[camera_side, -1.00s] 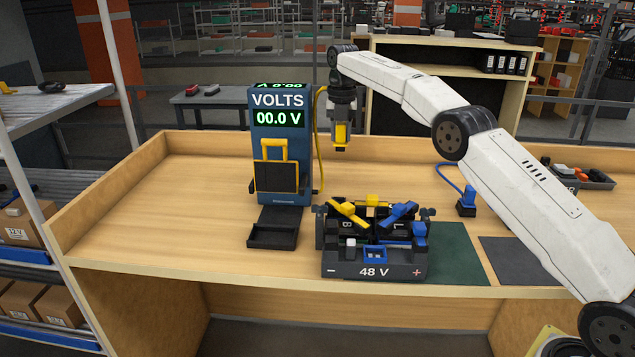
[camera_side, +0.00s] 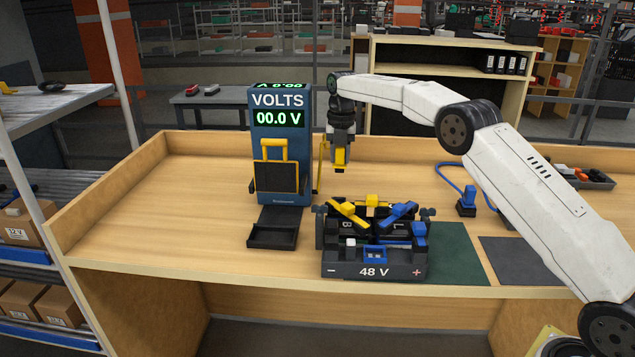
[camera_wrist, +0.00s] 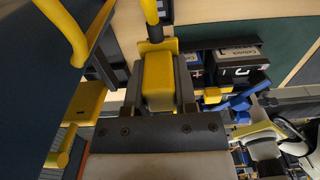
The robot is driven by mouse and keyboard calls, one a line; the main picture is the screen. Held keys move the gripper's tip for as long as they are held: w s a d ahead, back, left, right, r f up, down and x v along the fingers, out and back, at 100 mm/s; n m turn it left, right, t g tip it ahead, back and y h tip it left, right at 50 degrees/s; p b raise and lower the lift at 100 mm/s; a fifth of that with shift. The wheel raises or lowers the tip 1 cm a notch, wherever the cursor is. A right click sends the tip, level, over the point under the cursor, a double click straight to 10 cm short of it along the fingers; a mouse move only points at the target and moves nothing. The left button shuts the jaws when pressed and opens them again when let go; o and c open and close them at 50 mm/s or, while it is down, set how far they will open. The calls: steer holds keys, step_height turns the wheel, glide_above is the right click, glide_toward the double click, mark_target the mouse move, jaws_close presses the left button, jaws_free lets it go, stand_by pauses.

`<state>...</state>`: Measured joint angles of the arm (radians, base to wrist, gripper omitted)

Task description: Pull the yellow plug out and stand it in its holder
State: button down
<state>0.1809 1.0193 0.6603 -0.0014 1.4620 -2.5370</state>
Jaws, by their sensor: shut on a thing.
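My gripper (camera_side: 340,168) hangs jaws-down above the bench, right of the voltmeter stand and behind the battery. It is shut on the yellow plug (camera_side: 340,157), which is clear of the battery. In the wrist view the yellow plug (camera_wrist: 158,80) sits between the grey jaws, with its yellow cable (camera_wrist: 151,14) running off the top. The battery (camera_side: 345,271), marked 48 V, carries yellow and blue levers and sits at the bench front. I cannot make out the plug's holder; a blue plug (camera_side: 468,194) stands in a dark holder (camera_side: 466,209) farther right.
The voltmeter stand (camera_side: 283,135) reads 00.0 V and has a yellow handle (camera_side: 274,143) on its front. A black tray (camera_side: 272,238) lies before it. A green mat (camera_side: 455,262) and a grey mat (camera_side: 515,262) lie right of the battery. The bench's left side is clear.

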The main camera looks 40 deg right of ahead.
steer(key=shift+f, duration=4.15)
steer(key=shift+f, duration=1.15)
steer(key=shift+c, duration=1.6)
jaws_free()
steer(key=shift+r, duration=3.95)
steer(key=shift+r, duration=0.1)
